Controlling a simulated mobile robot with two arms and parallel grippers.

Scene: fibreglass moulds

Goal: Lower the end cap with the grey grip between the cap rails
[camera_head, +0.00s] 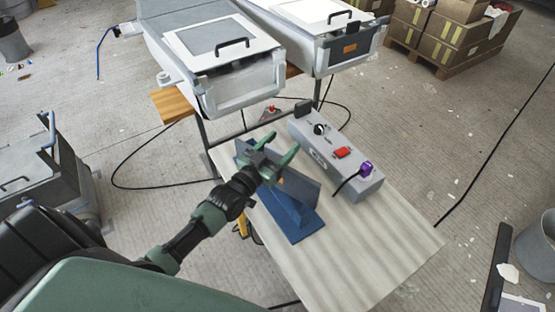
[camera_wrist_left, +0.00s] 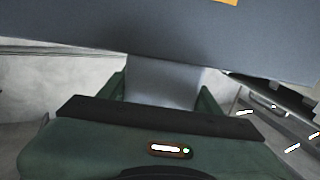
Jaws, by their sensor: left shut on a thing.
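The end cap (camera_head: 302,187) is a dark grey plate with an orange mark, standing upright in a blue stand (camera_head: 298,228) on the pale table. It fills the top of the left wrist view (camera_wrist_left: 150,32). My left gripper (camera_head: 276,156) is at the plate's upper edge, shut on its grey grip (camera_wrist_left: 165,82), which shows between the green fingers in the wrist view. The gripper partly hides the plate in the head view. The cap rails (camera_head: 281,78) appear to be the pale uprights at the near end of the left mould (camera_head: 215,70). My right gripper is out of view.
A grey control box (camera_head: 335,160) with a red switch and purple plug stands right of the stand. The right mould (camera_head: 320,35) has a dark end plate with an orange label (camera_head: 350,48). Cables lie on the floor. The table's near right part is clear.

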